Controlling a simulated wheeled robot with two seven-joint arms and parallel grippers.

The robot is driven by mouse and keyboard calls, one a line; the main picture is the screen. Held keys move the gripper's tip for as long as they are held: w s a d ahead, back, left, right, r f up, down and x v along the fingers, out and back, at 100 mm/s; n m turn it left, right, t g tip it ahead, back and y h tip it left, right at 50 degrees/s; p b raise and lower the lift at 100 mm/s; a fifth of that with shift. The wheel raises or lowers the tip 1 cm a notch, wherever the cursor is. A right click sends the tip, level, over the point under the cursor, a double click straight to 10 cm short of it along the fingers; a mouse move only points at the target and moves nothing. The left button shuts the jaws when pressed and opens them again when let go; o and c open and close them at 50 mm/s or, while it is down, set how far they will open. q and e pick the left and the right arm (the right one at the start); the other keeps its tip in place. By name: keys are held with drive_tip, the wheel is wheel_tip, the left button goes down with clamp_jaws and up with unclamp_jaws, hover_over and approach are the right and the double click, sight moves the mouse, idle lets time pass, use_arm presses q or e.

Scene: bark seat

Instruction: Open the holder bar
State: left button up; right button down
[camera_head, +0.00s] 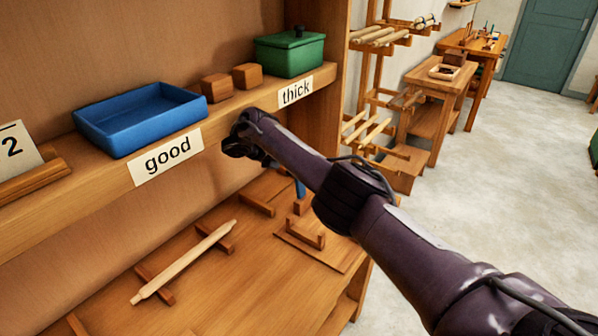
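My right arm reaches in from the lower right, and its dark gripper (240,150) is in front of the shelf edge, between the "good" and "thick" labels. Its fingers are bunched and dark, so I cannot tell whether they are open or shut. No held object shows. On the bench below is a wooden fixture (308,237) with upright pieces and a small blue part (300,188), partly hidden by my arm. I cannot tell for sure which piece is the holder bar. My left gripper is out of view.
A blue tray (112,146), two wooden blocks (217,88) and a green lidded box (290,72) stand on the shelf (60,205). A pale turned rod (185,262) lies across supports on the bench (215,300). Racks and tables stand beyond; the floor (500,180) at right is clear.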

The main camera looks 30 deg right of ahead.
drive_tip(key=shift+w+a, duration=0.15)
drive_tip(key=shift+w, duration=0.1)
idle(0.6)
